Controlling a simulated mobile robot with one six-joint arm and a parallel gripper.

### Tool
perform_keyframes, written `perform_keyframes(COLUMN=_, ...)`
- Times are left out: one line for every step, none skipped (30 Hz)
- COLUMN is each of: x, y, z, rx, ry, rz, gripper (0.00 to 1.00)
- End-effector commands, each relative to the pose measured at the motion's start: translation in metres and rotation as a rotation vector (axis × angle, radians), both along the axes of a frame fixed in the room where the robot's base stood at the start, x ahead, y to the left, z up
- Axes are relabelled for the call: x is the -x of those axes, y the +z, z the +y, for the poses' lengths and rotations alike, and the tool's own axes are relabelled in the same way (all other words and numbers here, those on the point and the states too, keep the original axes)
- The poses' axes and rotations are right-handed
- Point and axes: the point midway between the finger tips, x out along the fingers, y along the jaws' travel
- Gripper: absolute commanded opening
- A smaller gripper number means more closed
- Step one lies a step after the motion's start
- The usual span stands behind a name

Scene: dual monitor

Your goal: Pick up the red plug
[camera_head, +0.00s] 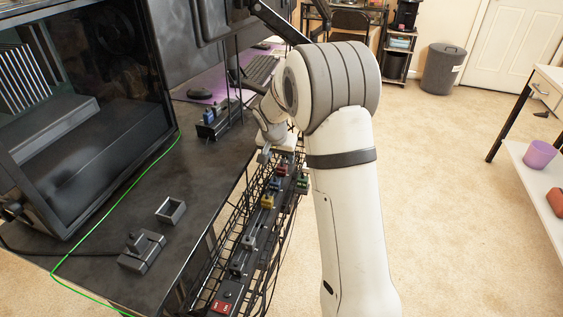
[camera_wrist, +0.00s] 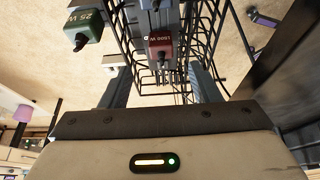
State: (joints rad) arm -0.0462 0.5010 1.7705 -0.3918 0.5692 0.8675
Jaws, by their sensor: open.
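The red plug (camera_wrist: 159,43) shows in the wrist view with white lettering on it, at upper middle. In the head view the red plug (camera_head: 283,170) sits on the black power strip, just below my gripper in the picture. My gripper (camera_wrist: 162,78) is open and empty. Its two grey fingers stand apart, with the red plug in line with the gap, beyond the tips in the picture. In the head view my gripper (camera_head: 277,152) is partly hidden by my own arm.
A green plug (camera_wrist: 83,36) sits left of the red one in the wrist view. Blue (camera_head: 274,184) and yellow (camera_head: 267,201) plugs share the strip (camera_head: 252,222). A black wire basket (camera_head: 205,268) surrounds it, beside the dark desk (camera_head: 95,258). Open carpet lies right.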

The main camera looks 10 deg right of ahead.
Motion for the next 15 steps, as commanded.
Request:
perform_keyframes(x=-0.002, y=-0.006, z=-0.001, rx=0.000, ry=-0.001, rz=0.000, gripper=0.56)
perform_keyframes(x=-0.004, y=-0.009, z=-0.002, rx=-0.001, ry=-0.002, rz=0.000, gripper=0.56)
perform_keyframes(x=-0.005, y=-0.014, z=-0.002, rx=0.000, ry=-0.002, rz=0.000, gripper=0.56)
perform_keyframes(x=-0.006, y=-0.018, z=-0.003, rx=0.000, ry=-0.002, rz=0.000, gripper=0.56)
perform_keyframes(x=-0.007, y=-0.021, z=-0.004, rx=0.000, ry=-0.002, rz=0.001, gripper=0.56)
perform_keyframes(x=-0.008, y=-0.024, z=-0.005, rx=0.001, ry=-0.002, rz=0.002, gripper=0.56)
perform_keyframes(x=-0.009, y=-0.026, z=-0.005, rx=0.000, ry=-0.001, rz=0.000, gripper=0.56)
perform_keyframes(x=-0.009, y=-0.028, z=-0.005, rx=0.000, ry=-0.001, rz=0.000, gripper=0.56)
perform_keyframes(x=-0.010, y=-0.031, z=-0.006, rx=0.000, ry=-0.001, rz=0.000, gripper=0.56)
perform_keyframes(x=-0.011, y=-0.034, z=-0.006, rx=0.000, ry=-0.001, rz=0.000, gripper=0.56)
perform_keyframes(x=-0.012, y=-0.038, z=-0.006, rx=0.000, ry=-0.001, rz=0.001, gripper=0.56)
perform_keyframes(x=-0.014, y=-0.044, z=-0.007, rx=0.000, ry=-0.001, rz=0.001, gripper=0.56)
perform_keyframes(x=-0.016, y=-0.048, z=-0.008, rx=0.000, ry=-0.002, rz=0.001, gripper=0.56)
perform_keyframes(x=-0.017, y=-0.053, z=-0.008, rx=0.000, ry=-0.002, rz=0.001, gripper=0.56)
perform_keyframes(x=-0.019, y=-0.059, z=-0.009, rx=0.000, ry=-0.003, rz=0.002, gripper=0.56)
